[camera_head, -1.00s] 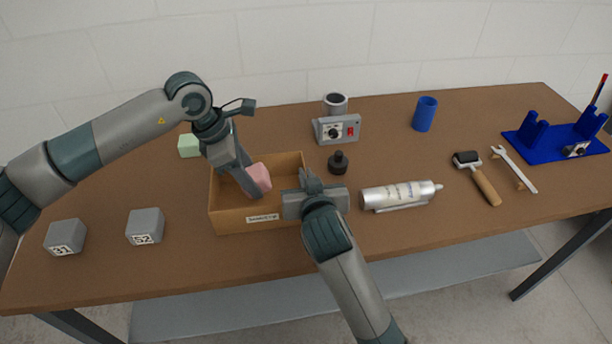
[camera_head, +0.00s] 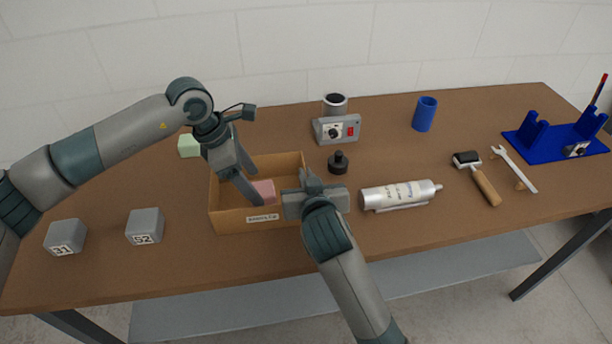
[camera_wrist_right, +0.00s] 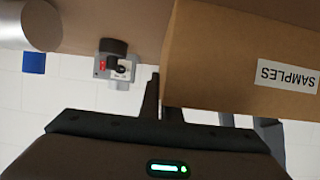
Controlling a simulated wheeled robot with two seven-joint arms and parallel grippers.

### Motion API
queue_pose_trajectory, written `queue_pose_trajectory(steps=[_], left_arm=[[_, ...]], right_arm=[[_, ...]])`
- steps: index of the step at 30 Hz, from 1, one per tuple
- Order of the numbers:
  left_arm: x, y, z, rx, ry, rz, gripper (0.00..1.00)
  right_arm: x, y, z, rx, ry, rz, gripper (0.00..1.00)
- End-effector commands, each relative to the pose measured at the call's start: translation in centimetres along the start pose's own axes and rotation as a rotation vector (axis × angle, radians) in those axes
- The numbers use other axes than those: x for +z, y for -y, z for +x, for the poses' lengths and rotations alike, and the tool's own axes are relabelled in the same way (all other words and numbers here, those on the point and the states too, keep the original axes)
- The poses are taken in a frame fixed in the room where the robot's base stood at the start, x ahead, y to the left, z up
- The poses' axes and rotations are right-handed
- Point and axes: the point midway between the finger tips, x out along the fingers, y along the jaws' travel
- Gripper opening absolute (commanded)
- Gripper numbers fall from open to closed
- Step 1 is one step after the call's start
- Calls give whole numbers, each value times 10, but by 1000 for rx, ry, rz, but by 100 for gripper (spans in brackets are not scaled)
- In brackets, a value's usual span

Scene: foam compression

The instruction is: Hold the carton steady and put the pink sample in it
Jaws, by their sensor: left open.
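The open brown carton (camera_head: 230,220) with a label on its front stands on the table; its labelled wall (camera_wrist_right: 235,60) fills the upper right of the right wrist view. The pink sample (camera_head: 265,190) is inside, low and near the right side; its underside is hidden. My left gripper (camera_head: 250,193) reaches into the carton with its fingers open beside the sample, on its left in the picture. My right gripper (camera_head: 311,183) is at the carton's right wall, its fingers (camera_wrist_right: 160,98) close together with the wall's edge between them.
Grey blocks 31 (camera_head: 65,238) and 52 (camera_head: 145,227) lie left of the carton, and a green block (camera_head: 189,146) lies behind the left arm.

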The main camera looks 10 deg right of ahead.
Motion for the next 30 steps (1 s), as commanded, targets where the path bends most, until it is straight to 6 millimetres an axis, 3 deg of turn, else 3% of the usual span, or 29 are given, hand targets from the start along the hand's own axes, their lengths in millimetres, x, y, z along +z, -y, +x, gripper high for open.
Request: queue_pose_trajectory(steps=[8,21,30], left_arm=[[0,-1,-25,3,1,-1,68],[0,-1,-98,2,1,0,68],[0,0,-118,1,1,0,68]], right_arm=[[0,0,0,0,1,0,0],[0,0,0,0,1,0,0],[0,0,0,0,0,0,0]])
